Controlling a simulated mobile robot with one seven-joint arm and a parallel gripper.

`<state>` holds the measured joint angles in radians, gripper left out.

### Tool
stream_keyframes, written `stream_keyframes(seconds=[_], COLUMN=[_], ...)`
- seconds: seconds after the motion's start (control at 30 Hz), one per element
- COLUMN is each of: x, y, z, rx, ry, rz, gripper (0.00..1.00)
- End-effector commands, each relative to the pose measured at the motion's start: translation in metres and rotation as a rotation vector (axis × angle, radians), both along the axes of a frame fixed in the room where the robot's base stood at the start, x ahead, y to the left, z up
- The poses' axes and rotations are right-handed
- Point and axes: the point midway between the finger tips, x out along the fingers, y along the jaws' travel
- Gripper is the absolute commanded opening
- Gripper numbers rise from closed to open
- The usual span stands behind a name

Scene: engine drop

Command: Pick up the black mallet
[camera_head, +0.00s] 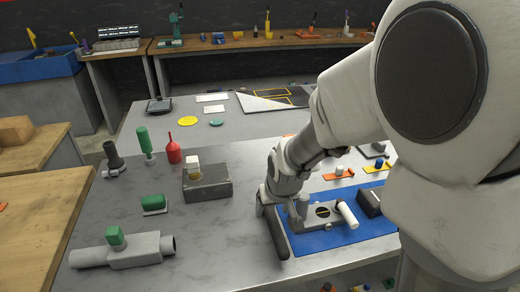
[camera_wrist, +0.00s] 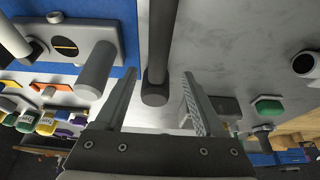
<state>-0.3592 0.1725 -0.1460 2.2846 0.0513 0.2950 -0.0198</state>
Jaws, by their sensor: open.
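The black mallet (camera_head: 277,236) shows as a dark bar along the left edge of a blue mat (camera_head: 325,240) on the grey table. In the wrist view the dark bar (camera_wrist: 160,45) runs from the top edge down to a rounded end between my two fingers. My gripper (camera_head: 281,205) is open over it, one finger on each side. In the wrist view there is a gap between the bar and each finger of my gripper (camera_wrist: 158,74). The rest of the mallet is hidden by my gripper or out of frame.
A grey metal part with a white cylinder (camera_head: 347,214) stands on the mat right beside my gripper. A dark grey block (camera_head: 207,185), a green-topped pipe fitting (camera_head: 130,252) and a red bottle (camera_head: 173,151) stand to the left.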

Motion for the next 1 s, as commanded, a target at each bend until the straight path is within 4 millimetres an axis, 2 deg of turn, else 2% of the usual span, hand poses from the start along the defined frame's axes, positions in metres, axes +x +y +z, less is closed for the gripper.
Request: stream_keyframes(seconds=[0.27,0.6,0.93,1.0], x=[0.008,0.03,0.032,0.032], y=[0.001,0.002,0.003,0.003], z=[-0.015,-0.05,-0.055,-0.055], rx=[0.0,-0.001,0.0,0.0], ry=[0.0,0.001,-0.001,-0.001], rz=[0.0,0.001,0.0,0.0], gripper=[0.71,0.71,0.71,0.6])
